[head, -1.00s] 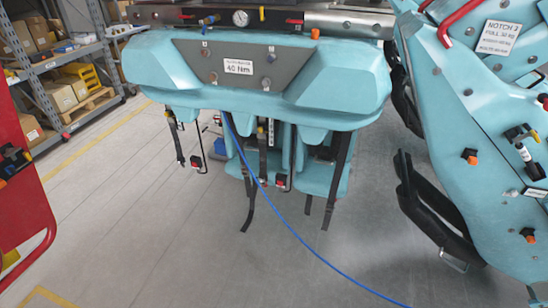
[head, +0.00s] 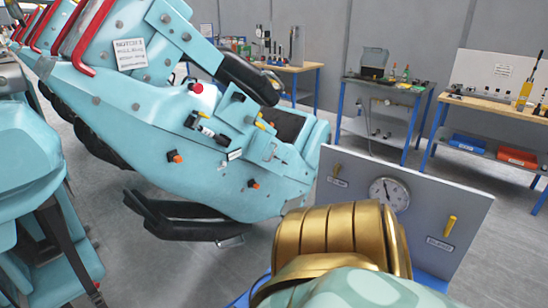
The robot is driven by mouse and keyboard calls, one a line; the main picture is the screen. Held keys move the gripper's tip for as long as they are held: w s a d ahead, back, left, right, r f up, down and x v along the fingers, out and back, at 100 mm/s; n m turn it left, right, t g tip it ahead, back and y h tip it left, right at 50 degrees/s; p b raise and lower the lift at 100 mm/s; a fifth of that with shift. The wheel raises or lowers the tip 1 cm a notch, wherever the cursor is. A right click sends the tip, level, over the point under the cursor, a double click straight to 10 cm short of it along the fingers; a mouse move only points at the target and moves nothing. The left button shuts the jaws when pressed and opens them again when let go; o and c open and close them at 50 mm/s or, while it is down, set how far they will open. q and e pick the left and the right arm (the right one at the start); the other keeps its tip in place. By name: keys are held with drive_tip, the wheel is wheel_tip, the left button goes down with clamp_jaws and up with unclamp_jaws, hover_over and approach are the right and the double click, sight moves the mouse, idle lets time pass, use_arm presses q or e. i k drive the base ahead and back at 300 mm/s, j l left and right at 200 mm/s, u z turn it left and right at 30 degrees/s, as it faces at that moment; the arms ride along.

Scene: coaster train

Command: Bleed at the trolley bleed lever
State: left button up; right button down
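A grey upright panel (head: 465,200) on a blue trolley (head: 432,281) stands at the lower right. It carries a round pressure gauge (head: 389,194). A gold banded part close to the camera, perhaps of my own arm, hides the panel's lower middle. Neither gripper is in view.
A teal coaster car (head: 150,120) with red handles and black restraints fills the left and middle. A workbench (head: 475,105) with blue and red bins, a blue-legged stand (head: 385,88) and another bench (head: 300,68) line the back wall. Grey floor shows between.

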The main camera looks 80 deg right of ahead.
sight(451, 221)
drive_tip(key=z, duration=3.7)
drive_tip(key=l, duration=1.5)
drive_tip(key=u, duration=0.05)
